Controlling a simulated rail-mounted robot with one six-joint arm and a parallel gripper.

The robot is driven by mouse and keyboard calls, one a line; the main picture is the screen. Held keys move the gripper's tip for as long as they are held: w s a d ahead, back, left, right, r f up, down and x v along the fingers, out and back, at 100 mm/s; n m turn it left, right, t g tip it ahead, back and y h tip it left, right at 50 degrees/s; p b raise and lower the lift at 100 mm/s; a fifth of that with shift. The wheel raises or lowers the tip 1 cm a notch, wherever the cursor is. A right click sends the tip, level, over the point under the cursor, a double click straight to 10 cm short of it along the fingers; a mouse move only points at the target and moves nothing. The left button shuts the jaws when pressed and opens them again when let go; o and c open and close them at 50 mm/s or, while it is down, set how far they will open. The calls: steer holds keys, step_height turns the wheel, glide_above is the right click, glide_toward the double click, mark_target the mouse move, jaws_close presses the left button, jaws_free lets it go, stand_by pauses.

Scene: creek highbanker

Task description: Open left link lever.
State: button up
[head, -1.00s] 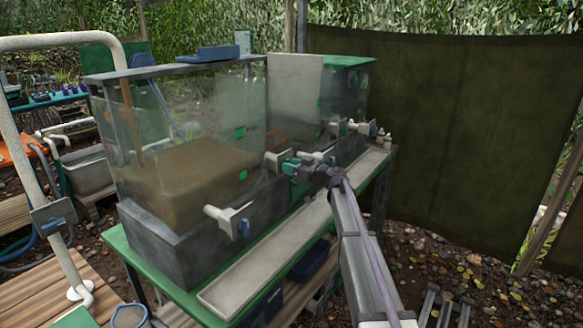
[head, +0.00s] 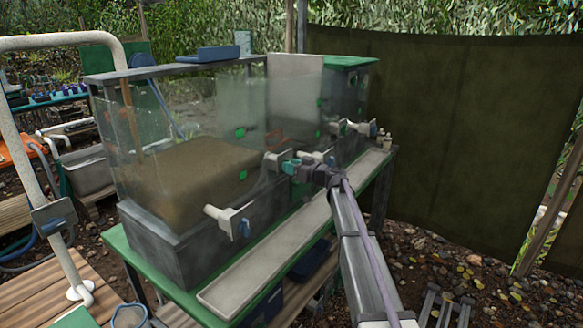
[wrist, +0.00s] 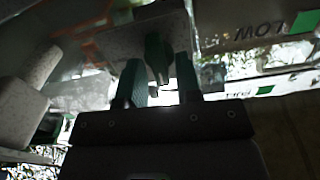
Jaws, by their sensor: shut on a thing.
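A glass tank (head: 130,165) with a brown sand bed stands on a green-topped bench. A small valve with a pale grey block (head: 277,160) sits on its front, near the middle. My gripper (head: 292,167) is at this valve, and its fingers show teal. In the wrist view my gripper (wrist: 160,80) has its two teal fingers on either side of a dark green lever (wrist: 157,58). It is shut on that lever, which hangs below a grey plate (wrist: 130,38). The lever itself is mostly hidden by my gripper in the head view.
A long pale trough (head: 240,285) runs below the valves.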

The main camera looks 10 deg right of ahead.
steer(key=shift+w+d+f+m, duration=0.1)
steer(key=shift+f+m, duration=0.05)
steer(key=shift+m, duration=4.15)
steer(key=shift+w+d+f+m, duration=0.1)
steer(key=shift+m, duration=4.2)
steer(key=o, duration=0.6)
steer(key=shift+s+d, duration=0.1)
steer(key=v, duration=1)
steer(key=shift+s+d, duration=0.2)
